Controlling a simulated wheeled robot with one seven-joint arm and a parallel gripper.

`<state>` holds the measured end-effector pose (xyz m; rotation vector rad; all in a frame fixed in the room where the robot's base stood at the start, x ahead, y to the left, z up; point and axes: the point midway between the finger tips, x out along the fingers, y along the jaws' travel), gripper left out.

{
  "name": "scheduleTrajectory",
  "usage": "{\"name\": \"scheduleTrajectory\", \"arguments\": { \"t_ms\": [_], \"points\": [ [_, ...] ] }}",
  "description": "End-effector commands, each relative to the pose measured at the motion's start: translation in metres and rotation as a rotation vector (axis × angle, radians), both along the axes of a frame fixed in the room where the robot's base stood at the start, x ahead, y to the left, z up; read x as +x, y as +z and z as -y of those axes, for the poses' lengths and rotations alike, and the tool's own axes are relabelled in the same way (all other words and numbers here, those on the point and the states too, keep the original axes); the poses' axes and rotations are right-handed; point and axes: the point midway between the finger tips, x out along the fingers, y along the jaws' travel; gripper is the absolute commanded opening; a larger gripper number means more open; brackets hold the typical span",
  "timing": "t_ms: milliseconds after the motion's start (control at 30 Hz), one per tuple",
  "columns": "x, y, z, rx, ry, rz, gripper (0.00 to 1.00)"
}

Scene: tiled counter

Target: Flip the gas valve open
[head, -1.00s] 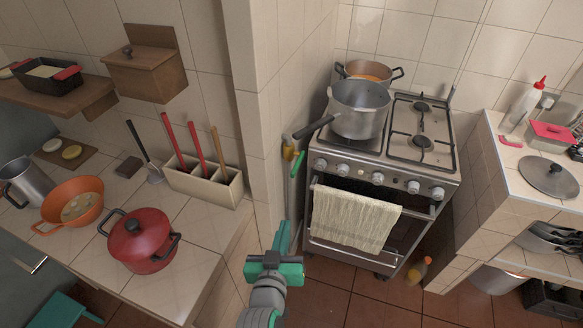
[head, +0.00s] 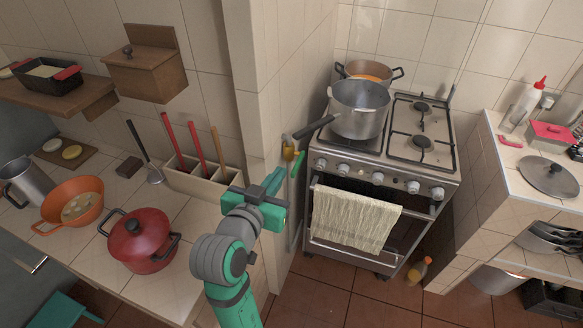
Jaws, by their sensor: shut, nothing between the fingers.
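The gas valve (head: 289,152) is a small yellow fitting on the tiled wall beside the stove's left side, just below the saucepan handle. A green hose or strip shows next to it and runs down the gap between wall and stove. The handle's exact angle is too small to tell. My gripper (head: 276,181) is shut and empty. In the head view it appears just below and left of the valve, apart from it, and covers part of the wall edge.
The stove (head: 384,165) carries a grey saucepan (head: 360,108) whose handle juts left above the valve, and an orange-filled pot (head: 368,70). A towel (head: 353,217) hangs on the oven door. The left counter holds a utensil box (head: 205,185) and a red pot (head: 139,240).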

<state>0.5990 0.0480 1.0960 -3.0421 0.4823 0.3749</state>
Motion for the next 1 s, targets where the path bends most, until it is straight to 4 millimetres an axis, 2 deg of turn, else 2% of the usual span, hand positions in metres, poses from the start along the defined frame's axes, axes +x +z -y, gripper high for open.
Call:
{"name": "scheduleTrajectory", "arguments": {
  "t_ms": [167,267,733,833,1000],
  "points": [
    [0.005,-0.001,0.002,-0.001,-0.001,0.001,0.0],
    [0.015,-0.004,0.006,-0.001,-0.003,-0.001,0.0],
    [0.093,-0.025,0.031,0.0,-0.002,-0.001,0.0],
    [0.092,-0.042,0.031,-0.002,0.001,-0.005,0.0],
    [0.092,-0.059,0.03,-0.002,0.0,-0.002,0.0]
  ]
}}
